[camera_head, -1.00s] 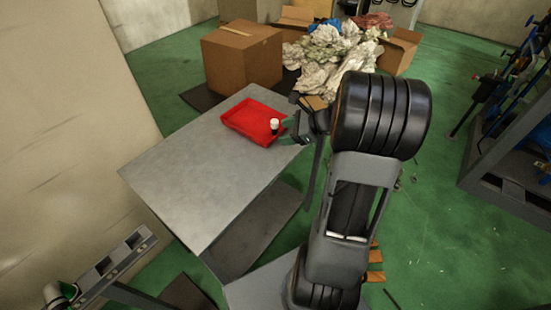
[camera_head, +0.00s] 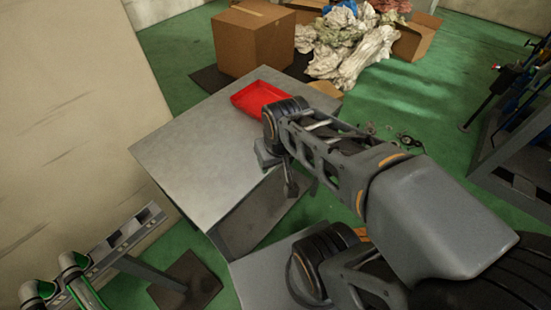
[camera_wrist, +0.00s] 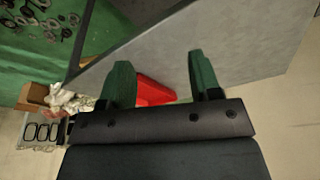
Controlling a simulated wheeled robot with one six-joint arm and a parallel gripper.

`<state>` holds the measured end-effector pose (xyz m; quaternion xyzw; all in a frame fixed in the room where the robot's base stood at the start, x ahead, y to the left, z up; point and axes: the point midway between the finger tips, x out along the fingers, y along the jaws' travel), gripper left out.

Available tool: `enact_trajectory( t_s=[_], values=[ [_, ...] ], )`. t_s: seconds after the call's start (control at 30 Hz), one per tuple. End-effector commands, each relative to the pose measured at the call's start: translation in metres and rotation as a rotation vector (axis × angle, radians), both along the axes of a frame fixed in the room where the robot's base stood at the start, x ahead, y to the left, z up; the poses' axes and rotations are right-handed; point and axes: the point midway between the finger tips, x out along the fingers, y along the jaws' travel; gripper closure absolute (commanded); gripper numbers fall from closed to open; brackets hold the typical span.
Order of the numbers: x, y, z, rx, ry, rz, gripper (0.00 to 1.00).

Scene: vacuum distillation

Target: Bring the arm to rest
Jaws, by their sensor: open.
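My gripper (camera_wrist: 158,68) shows in the wrist view with its two green fingers spread apart and nothing between them. The grey table (camera_head: 190,165) lies beyond the fingers in that view. In the head view my arm reaches from the lower right toward the table, bent, with its end near the table's right edge. The fingers are not clearly visible there. The red tray (camera_head: 255,95) sits at the table's far end, partly covered by my arm. It also shows in the wrist view (camera_wrist: 155,90), behind the fingers.
A cardboard box (camera_head: 252,40) and a heap of crumpled cloth (camera_head: 345,45) stand beyond the table. A dark metal frame (camera_head: 515,150) stands at the right. A rail with green-ended parts (camera_head: 115,240) is at lower left.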

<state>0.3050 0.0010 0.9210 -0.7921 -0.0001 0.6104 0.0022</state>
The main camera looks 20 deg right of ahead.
Motion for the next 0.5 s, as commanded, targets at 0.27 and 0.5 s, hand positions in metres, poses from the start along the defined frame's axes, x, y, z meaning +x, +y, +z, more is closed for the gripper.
enact_trajectory(
  t_s=[0.27,0.5],
  values=[
    [0.006,0.006,0.015,0.018,-0.027,0.026,0.43],
    [0.019,0.024,0.084,0.062,-0.127,0.114,0.43]
  ],
)
